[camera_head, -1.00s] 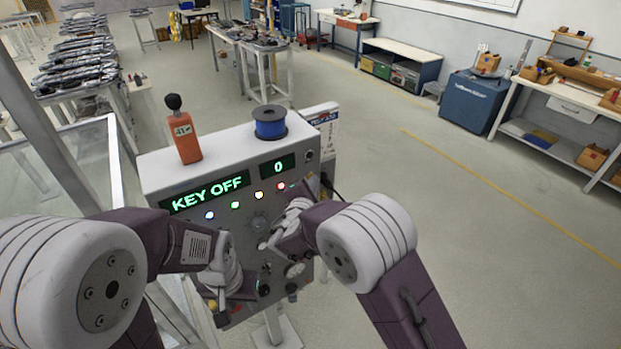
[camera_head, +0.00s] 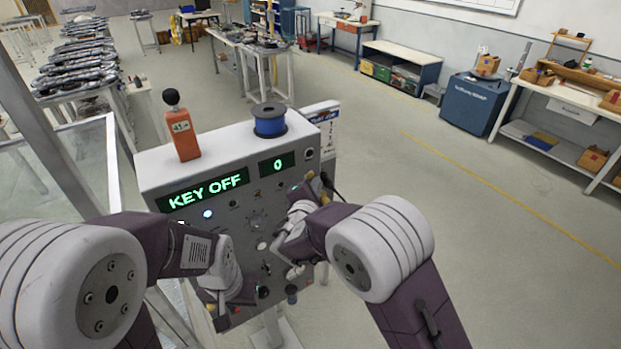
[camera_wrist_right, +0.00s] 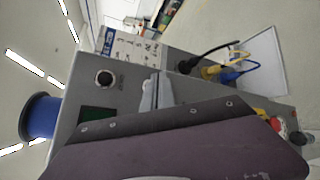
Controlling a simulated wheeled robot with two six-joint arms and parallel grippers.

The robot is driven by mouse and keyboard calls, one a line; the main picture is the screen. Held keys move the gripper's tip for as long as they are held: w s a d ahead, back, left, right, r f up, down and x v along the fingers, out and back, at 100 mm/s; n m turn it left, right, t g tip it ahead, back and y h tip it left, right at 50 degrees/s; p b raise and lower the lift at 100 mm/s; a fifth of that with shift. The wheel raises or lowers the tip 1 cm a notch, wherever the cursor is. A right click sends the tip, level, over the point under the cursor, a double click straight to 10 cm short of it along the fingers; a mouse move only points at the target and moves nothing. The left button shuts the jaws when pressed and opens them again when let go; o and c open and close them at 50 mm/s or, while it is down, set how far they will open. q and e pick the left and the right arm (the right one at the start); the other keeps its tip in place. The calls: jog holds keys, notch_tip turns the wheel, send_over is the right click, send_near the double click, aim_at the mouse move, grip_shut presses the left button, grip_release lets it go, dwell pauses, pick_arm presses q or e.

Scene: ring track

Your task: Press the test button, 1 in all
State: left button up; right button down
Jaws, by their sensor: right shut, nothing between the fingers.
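A grey control panel box (camera_head: 230,150) stands in front of me, with a green "KEY OFF" display (camera_head: 203,190) and a smaller display reading 0 (camera_head: 277,164). A blue-white lamp (camera_head: 208,213) is lit below the large display. I cannot tell which control is the test button; my arms cover parts of the panel face. My right gripper (camera_head: 277,245) is shut and empty, close before the panel's right half; contact cannot be judged. My left gripper (camera_head: 222,308) is low at the panel's left, its jaws unclear. The right wrist view shows the panel side-on, with a round key-like switch (camera_wrist_right: 105,78).
An orange handheld device (camera_head: 184,138) and a blue spool (camera_head: 269,120) stand on top of the box. A red button (camera_wrist_right: 276,123) and dark, yellow and blue cables show in the right wrist view. A glass-sided frame stands left.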

jog(key=s+d+b, duration=0.1)
jog(key=s, duration=0.1)
jog(key=s+d+b, duration=0.2)
dwell(0.4)
dwell(0.4)
